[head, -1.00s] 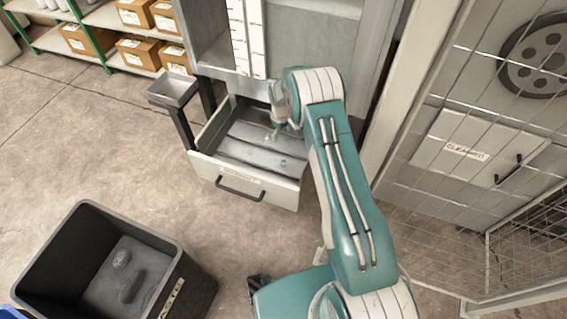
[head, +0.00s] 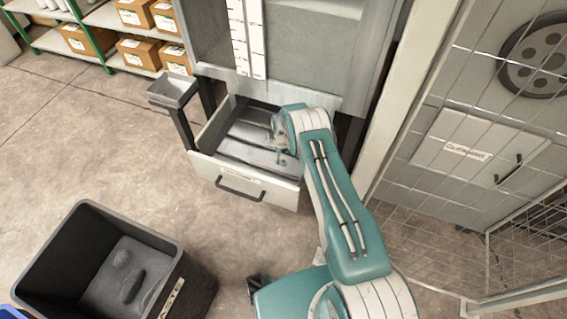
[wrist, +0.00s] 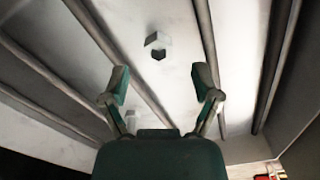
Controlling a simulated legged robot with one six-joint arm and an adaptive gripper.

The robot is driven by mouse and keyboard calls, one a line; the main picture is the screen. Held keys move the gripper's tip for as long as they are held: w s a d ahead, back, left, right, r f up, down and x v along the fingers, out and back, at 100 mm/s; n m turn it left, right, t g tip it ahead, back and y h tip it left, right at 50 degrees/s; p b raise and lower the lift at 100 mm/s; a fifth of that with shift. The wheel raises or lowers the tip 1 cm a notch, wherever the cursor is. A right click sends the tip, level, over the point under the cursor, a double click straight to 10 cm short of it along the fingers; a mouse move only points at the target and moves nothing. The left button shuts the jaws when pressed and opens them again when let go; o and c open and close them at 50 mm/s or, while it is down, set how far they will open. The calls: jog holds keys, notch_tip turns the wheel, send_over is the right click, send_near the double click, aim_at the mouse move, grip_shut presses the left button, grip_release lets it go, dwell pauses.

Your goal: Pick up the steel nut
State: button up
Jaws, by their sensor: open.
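The steel nut (wrist: 157,42) is a small pale grey piece with a dark hole. It lies on the light metal floor of the open drawer (head: 247,185), seen near the top centre of the wrist view. My gripper (wrist: 161,84) is open and empty inside the drawer space, its two green fingertips spread apart. The nut shows beyond the fingertips, roughly between their lines, and apart from them. A second small pale piece (wrist: 131,119) shows near the left finger, partly hidden; I cannot tell what it is. In the head view my arm hides part of the drawer.
Raised dividers (wrist: 132,70) run along the drawer floor on both sides of the nut. The cabinet (head: 300,85) rises behind the drawer. A small grey tray stand (head: 173,91) is at its left, and a dark bin (head: 185,290) stands on the floor at lower left.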

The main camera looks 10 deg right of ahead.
aim_at(283, 161)
jog(key=shift+f, duration=1.55)
grip_shut()
